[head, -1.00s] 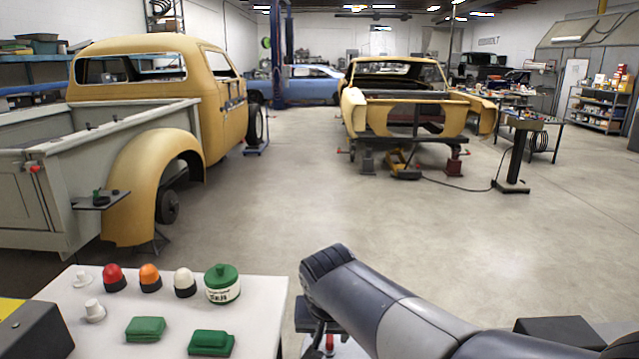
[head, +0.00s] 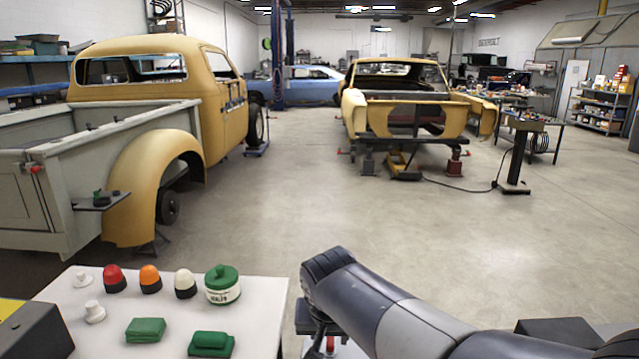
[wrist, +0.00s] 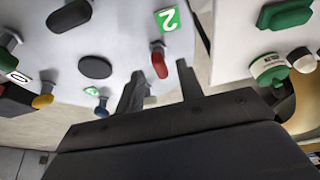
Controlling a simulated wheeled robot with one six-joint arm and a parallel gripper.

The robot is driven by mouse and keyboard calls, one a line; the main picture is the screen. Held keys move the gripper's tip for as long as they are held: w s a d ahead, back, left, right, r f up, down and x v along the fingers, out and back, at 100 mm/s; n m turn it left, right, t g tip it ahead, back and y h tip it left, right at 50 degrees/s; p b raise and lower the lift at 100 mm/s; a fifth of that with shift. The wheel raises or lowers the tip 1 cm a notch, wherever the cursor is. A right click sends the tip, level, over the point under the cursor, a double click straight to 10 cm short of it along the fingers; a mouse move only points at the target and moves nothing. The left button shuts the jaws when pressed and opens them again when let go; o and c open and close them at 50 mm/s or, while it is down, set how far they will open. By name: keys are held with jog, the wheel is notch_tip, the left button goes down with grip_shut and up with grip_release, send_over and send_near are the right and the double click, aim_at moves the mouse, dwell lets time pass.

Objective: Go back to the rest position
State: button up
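My gripper (wrist: 159,72) shows in the wrist view with its two dark fingers apart and nothing held between them. Past the fingertips, a red-ended peg-like thing (wrist: 159,64) stands on a pale surface (wrist: 120,25), with a green tag marked 2 (wrist: 167,19) near it. I cannot tell the height of the fingers above that surface. In the head view my grey arm link crosses the lower right, and the gripper itself is hidden or too low to make out.
A white table (head: 255,320) at lower left bears a green jar (head: 222,287), red, orange and white domed caps, white knobs and green blocks. Dark discs and a yellow knob (wrist: 42,101) show in the wrist view. The floor beyond is clear up to the yellow cars.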

jog(key=v, duration=0.9)
jog(key=x, duration=1.1)
jog(key=shift+s+d+f, duration=0.1)
jog(key=shift+r+n, duration=0.2)
jog(key=shift+n, duration=0.4)
jog(key=shift+d+n+y, duration=0.2)
jog(key=shift+n+y, duration=0.5)
jog(key=shift+n, duration=0.6)
jog(key=shift+w+d+n+g+y+b, duration=0.15)
jog(key=shift+n+g+y+b, duration=0.35)
jog(key=shift+n, duration=1.05)
jog(key=shift+w+d+n+g+y+b, duration=0.15)
jog(key=shift+n+g+y+b, duration=0.35)
jog(key=shift+n, duration=1.05)
jog(key=n+y, duration=0.1)
jog(key=n, duration=0.3)
jog(key=shift+w+d+g, duration=0.1)
jog(key=shift+d+g, duration=0.05)
jog(key=shift+g, duration=0.25)
jog(key=n, duration=0.1)
jog(key=n+g+p, duration=0.1)
jog(key=n, duration=0.2)
jog(key=shift+w+g, duration=0.25)
jog(key=shift+g, duration=0.05)
jog(key=shift+v, duration=1.25)
